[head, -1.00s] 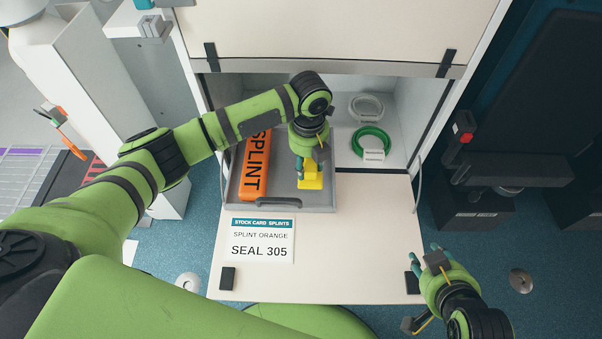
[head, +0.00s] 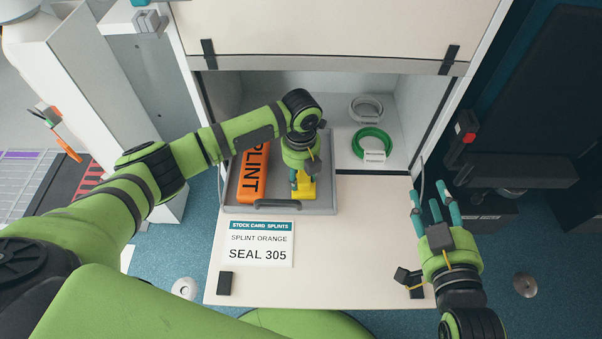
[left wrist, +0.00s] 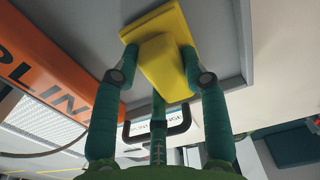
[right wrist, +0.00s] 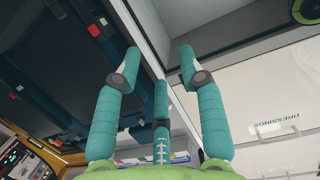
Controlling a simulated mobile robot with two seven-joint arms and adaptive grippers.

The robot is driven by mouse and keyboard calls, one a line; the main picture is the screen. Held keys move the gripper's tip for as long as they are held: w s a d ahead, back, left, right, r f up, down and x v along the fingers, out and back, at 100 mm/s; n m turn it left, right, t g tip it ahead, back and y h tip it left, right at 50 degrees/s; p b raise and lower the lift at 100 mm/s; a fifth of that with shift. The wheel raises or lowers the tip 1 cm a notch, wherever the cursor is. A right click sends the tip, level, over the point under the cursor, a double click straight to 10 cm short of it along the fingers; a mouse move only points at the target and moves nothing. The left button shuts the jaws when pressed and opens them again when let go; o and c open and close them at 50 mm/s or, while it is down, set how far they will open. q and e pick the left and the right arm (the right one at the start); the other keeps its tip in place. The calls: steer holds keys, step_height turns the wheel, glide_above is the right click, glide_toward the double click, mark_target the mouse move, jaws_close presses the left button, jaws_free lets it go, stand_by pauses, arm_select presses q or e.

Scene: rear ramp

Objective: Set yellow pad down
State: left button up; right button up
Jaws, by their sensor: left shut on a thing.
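The yellow pad (head: 307,186) is at the right side of a grey tray (head: 230,203), beside an orange splint (head: 253,176) lettered SPLINT. My left gripper (head: 296,180) is over the tray with its fingers on the pad; in the left wrist view the fingers (left wrist: 160,78) close around the yellow pad (left wrist: 163,62). The pad looks at or close to the tray floor; contact is hard to tell. My right gripper (head: 432,205) is open and empty at the right edge of the pale flap; its spread fingers also show in the right wrist view (right wrist: 157,75).
A white card (head: 259,243) reading SPLINT ORANGE, SEAL 305 lies on the pale flap (head: 350,240) in front of the tray. A green ring coil (head: 371,142) and a clear coil (head: 365,108) sit in the compartment to the right.

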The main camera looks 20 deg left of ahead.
arm_select(q)
steer(key=shift+f, duration=0.2)
steer(key=o, duration=1.1)
steer(key=shift+r, duration=0.1)
